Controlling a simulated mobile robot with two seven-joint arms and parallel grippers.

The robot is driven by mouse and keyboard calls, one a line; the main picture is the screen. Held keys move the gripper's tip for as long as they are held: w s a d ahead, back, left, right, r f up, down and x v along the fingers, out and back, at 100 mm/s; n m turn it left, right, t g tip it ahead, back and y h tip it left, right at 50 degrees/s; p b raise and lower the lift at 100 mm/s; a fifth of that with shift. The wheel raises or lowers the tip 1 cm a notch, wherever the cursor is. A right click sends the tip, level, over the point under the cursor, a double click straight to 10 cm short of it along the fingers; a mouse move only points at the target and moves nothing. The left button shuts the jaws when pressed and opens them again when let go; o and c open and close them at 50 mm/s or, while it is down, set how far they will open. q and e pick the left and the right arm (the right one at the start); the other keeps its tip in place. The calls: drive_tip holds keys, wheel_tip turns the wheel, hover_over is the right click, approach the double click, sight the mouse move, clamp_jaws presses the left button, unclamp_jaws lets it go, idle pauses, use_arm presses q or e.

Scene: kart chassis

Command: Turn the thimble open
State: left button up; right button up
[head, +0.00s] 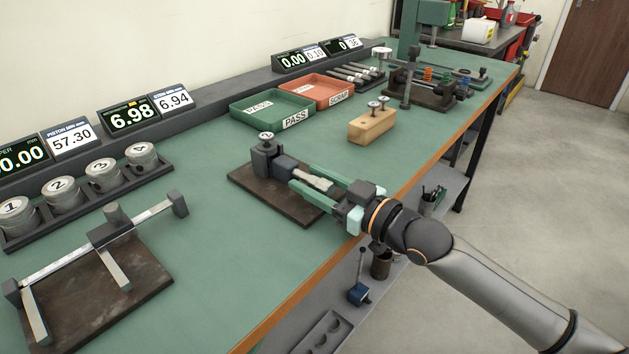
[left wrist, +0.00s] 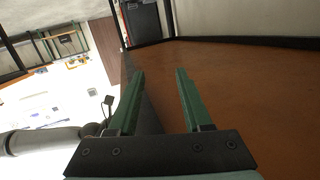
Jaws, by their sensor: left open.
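The micrometer (head: 266,158) stands in a dark block on a brown base plate (head: 250,187) near the bench's middle. Its thimble (head: 314,181) is a pale grey cylinder pointing toward the front edge. My right gripper (head: 299,174) reaches in from the right, with its green fingers on either side of the thimble. I cannot tell whether they touch it. My left gripper (left wrist: 158,75) shows only in the left wrist view. It is open and empty, with an orange-brown surface behind it.
A caliper on a stand (head: 108,232) lies at the left, below numbered pistons (head: 103,174). Digital readouts (head: 131,114) line the back. A green PASS tray (head: 272,112), a red SCRAP tray (head: 318,92) and a wooden block (head: 372,126) stand beyond the micrometer. The bench between caliper and micrometer is clear.

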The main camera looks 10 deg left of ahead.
drive_tip(key=shift+d, duration=0.15)
drive_tip(key=shift+s+d, duration=0.2)
drive_tip(key=shift+d, duration=0.05)
use_arm(q)
drive_tip(key=s+f+n+g+y+p, duration=0.1)
drive_tip(key=s+f+g, duration=0.2)
drive_tip(key=f, duration=0.5)
drive_tip(key=shift+g, duration=0.3)
use_arm(e)
drive_tip(key=v, duration=1.1)
drive_tip(key=shift+s+d, duration=0.25)
